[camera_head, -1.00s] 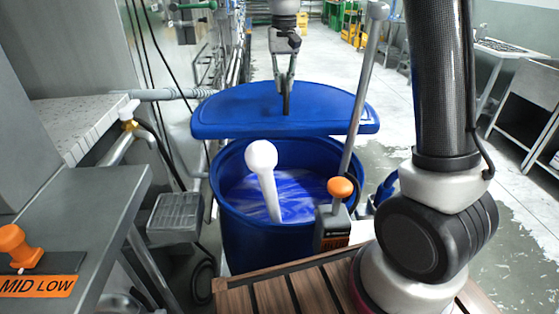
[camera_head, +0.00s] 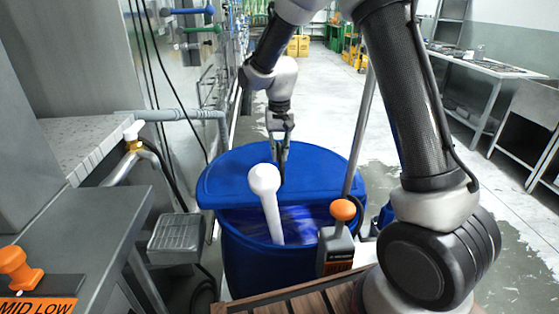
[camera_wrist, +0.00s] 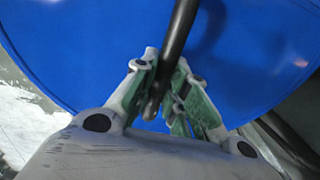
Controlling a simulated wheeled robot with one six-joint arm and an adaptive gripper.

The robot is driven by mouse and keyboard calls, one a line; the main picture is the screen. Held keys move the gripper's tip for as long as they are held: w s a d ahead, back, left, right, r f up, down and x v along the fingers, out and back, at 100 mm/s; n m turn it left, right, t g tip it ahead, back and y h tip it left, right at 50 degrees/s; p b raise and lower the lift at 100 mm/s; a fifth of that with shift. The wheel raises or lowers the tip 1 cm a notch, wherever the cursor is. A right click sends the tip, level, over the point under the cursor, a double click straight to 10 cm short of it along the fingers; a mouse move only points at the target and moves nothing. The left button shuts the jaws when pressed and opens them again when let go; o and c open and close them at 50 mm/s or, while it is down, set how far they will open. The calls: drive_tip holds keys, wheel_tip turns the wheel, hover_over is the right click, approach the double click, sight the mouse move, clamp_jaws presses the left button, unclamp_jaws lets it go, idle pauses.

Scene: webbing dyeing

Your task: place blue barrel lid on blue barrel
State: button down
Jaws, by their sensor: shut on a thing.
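The blue barrel lid (camera_head: 235,178) is a half-round blue plate lying over the far part of the blue barrel (camera_head: 265,262). Its straight edge faces me, and the near part of the barrel's mouth is open with blue liquid showing. My gripper (camera_head: 281,176) is above the lid, shut on its dark upright handle. In the wrist view the lid (camera_wrist: 90,50) fills most of the picture, and the gripper (camera_wrist: 160,100) is closed around the dark handle (camera_wrist: 183,30). Whether the lid touches the barrel's rim I cannot tell.
A white round-ended paddle (camera_head: 268,200) stands in the barrel, in front of the lid's edge. An orange-knobbed control box (camera_head: 337,240) stands at the barrel's near right. A grey pole (camera_head: 362,125) rises beside it. A grey cabinet (camera_head: 75,240) is at left.

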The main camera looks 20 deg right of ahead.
drive_tip(key=shift+f, duration=1.6)
drive_tip(key=shift+f, duration=0.1)
drive_tip(key=c, duration=1.4)
unclamp_jaws()
drive_tip(key=shift+c, duration=0.2)
wheel_tip(320, 180, up, 12)
drive_tip(key=shift+r, duration=0.1)
